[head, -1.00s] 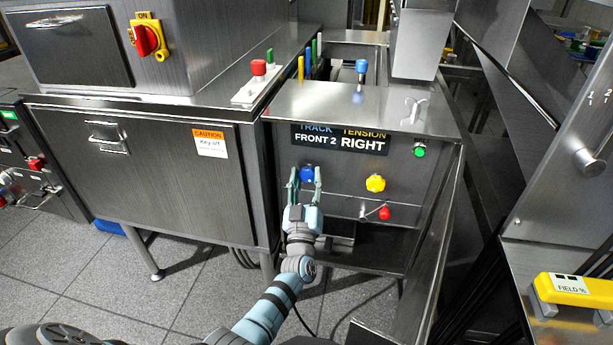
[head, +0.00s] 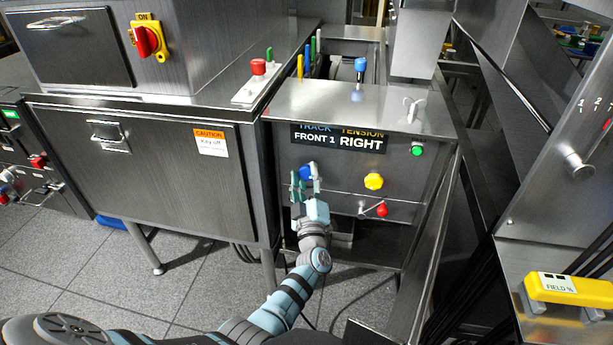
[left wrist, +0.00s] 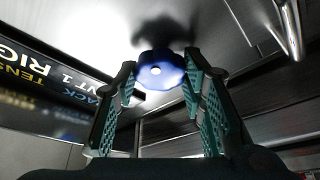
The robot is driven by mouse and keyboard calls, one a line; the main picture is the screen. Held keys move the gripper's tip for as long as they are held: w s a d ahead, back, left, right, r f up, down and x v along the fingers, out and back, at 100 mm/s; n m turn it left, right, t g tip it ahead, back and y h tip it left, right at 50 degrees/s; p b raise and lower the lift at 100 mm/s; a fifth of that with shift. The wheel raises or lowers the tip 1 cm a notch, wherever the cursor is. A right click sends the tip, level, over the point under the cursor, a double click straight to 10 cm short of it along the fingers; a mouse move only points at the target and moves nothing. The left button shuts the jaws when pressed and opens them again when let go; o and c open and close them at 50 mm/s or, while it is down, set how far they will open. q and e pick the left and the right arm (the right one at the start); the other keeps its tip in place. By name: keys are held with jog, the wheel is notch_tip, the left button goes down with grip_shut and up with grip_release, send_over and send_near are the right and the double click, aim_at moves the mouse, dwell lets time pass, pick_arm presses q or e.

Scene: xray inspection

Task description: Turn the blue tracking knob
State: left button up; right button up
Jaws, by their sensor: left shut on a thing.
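The blue tracking knob (head: 305,173) is on the front of the steel cabinet, below the TRACK side of the black display (head: 338,138). The display reads FRONT 1 under TRACK and RIGHT under TENSION. My left gripper (head: 307,178) is at the knob, with a finger on each side of it. In the left wrist view the blue knob (left wrist: 161,70) sits between the tips of the teal-padded fingers (left wrist: 162,78), and the gripper is shut on it. The fingers hide part of the knob in the head view. My right gripper is not in view.
A yellow knob (head: 373,181) is right of the blue one, with a red-knobbed crank (head: 381,209) below it. A green button (head: 417,150) is at the upper right of the panel. A steel side panel (head: 431,240) bounds the right.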

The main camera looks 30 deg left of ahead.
pick_arm(q)
jog(key=o, duration=1.2)
